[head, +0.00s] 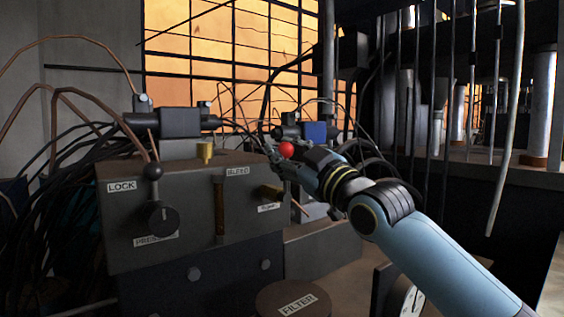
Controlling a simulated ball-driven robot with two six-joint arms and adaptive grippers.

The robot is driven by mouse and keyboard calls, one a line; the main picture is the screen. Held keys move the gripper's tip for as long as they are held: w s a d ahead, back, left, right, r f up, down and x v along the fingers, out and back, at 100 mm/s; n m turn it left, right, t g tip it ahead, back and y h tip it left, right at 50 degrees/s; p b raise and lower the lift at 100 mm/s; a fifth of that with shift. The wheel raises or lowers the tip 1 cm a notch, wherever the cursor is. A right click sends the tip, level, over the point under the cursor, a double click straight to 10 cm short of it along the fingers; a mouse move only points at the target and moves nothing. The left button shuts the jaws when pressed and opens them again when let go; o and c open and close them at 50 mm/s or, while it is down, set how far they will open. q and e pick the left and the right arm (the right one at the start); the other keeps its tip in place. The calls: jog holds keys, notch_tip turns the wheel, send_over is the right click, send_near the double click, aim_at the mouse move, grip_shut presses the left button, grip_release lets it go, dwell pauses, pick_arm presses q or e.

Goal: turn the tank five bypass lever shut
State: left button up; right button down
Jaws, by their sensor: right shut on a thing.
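A red ball knob (286,150) shows at the right end of the grey control box, and I take it for the end of the bypass lever. My right gripper (277,152) reaches in from the lower right and is shut on this red knob. The gripper and wrist hide most of the lever's shaft, so its angle cannot be told. No label reading tank five is legible. My left gripper is not in view.
The grey box (125,228) carries a black-knobbed lever (153,172) by LOCK and PRESSURE labels, a brown upright handle (219,208) under BLEED, and a brass fitting (205,151). A FILTER cap (294,303) is in front. Cables crowd the left; vertical bars stand right.

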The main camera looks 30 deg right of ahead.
jog(key=shift+f, duration=0.6)
jog(key=c, duration=1.4)
grip_release()
jog(key=shift+s, duration=0.1)
jog(key=o, duration=0.5)
jog(key=shift+r, duration=0.35)
jog(key=shift+s, duration=0.1)
jog(key=shift+v, duration=5.95)
